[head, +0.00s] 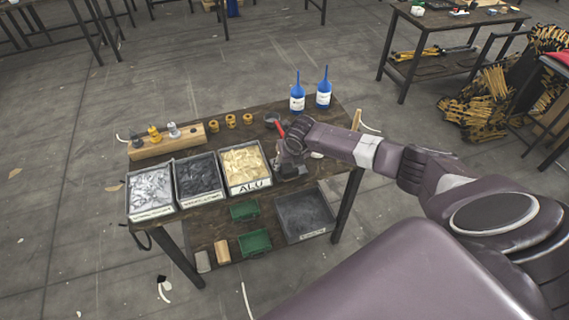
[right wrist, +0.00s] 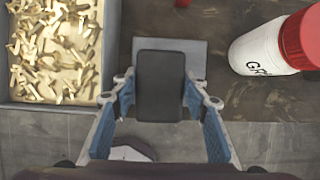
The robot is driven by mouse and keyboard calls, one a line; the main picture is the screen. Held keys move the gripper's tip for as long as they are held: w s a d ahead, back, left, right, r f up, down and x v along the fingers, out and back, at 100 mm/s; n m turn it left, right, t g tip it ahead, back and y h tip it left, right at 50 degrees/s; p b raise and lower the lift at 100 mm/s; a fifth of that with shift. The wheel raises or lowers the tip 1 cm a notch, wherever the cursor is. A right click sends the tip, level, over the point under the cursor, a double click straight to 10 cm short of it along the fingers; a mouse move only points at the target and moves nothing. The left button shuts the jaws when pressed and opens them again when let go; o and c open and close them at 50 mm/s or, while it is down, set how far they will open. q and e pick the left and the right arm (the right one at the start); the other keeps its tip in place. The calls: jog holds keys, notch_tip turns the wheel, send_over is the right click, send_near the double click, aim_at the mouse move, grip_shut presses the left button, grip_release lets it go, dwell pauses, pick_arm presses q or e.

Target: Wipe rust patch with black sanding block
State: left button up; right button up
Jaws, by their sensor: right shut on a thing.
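My right gripper (head: 287,166) is over the front right of the dark worktable (head: 213,195), beside the ALU bin. In the right wrist view, the right gripper (right wrist: 160,98) has its blue-lined fingers on either side of the black sanding block (right wrist: 160,80) and is shut on it. A flat grey plate (right wrist: 197,52) lies just beyond and under the block. I cannot tell whether the block touches the plate. No rust patch can be made out clearly; the block and gripper hide part of the surface. My left gripper is not in view.
The ALU bin (head: 250,184) of pale rivets is close on the left. Two blue-topped bottles (head: 297,103) stand behind. A wooden block with fittings (head: 167,143) is back left.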

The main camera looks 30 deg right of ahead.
jog(key=shift+d+r+p, duration=0.1)
jog(key=shift+r+p, duration=2.6)
jog(key=shift+r, duration=0.35)
jog(key=shift+r+p, duration=0.7)
jog(key=shift+r, duration=0.75)
jog(key=shift+b, duration=0.3)
